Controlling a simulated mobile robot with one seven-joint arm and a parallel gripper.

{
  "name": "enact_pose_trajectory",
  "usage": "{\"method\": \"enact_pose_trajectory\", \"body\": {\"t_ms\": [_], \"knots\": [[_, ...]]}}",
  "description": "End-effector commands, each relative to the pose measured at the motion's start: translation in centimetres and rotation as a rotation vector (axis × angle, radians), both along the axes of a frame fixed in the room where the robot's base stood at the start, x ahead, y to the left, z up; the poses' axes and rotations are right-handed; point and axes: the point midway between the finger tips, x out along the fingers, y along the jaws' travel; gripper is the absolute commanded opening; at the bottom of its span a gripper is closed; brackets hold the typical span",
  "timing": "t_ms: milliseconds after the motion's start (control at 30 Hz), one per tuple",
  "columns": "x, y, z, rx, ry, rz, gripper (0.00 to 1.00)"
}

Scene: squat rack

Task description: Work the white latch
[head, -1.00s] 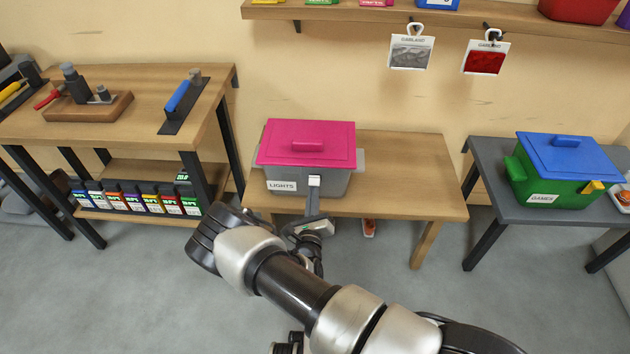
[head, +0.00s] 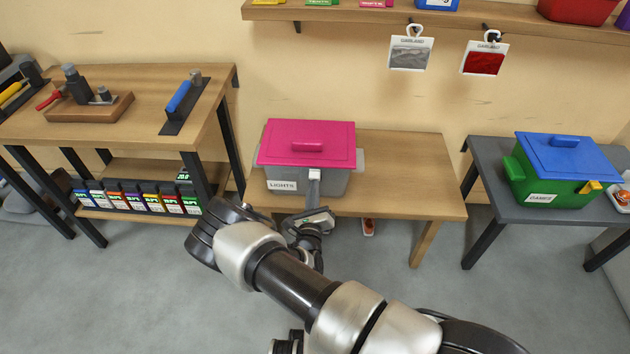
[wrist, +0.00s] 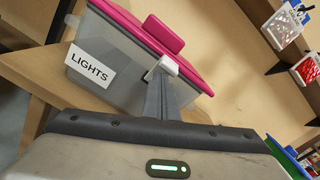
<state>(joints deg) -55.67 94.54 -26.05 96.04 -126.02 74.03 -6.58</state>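The white latch (head: 314,173) is on the front of a grey, see-through box (head: 335,184) with a pink lid (head: 290,138) and a LIGHTS label. The latch also shows in the wrist view (wrist: 167,66), at the lid's front edge. My gripper (head: 314,184) is in front of the box, its fingers pointing up at the latch. In the wrist view the fingers (wrist: 162,90) look close together, with their tips just under the latch and seeming to touch it. I see nothing held between them. The lid lies on the box.
The box stands on a low wooden bench (head: 410,180), clear to its right. A green box with a blue lid (head: 570,155) stands on a grey table at right. A workbench (head: 140,95) with tools is at left. A shelf (head: 350,14) with hanging packets runs above.

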Motion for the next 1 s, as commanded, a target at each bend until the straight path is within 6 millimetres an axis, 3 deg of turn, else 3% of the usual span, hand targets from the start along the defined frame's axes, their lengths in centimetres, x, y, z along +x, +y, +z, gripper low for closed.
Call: {"method": "enact_pose_trajectory", "body": {"t_ms": [500,1000], "knots": [[0.4,0.0,0.5,0.0,-0.001,0.0,0.0],[-0.1,0.0,-0.6,-0.001,0.001,0.001,0.0]]}}
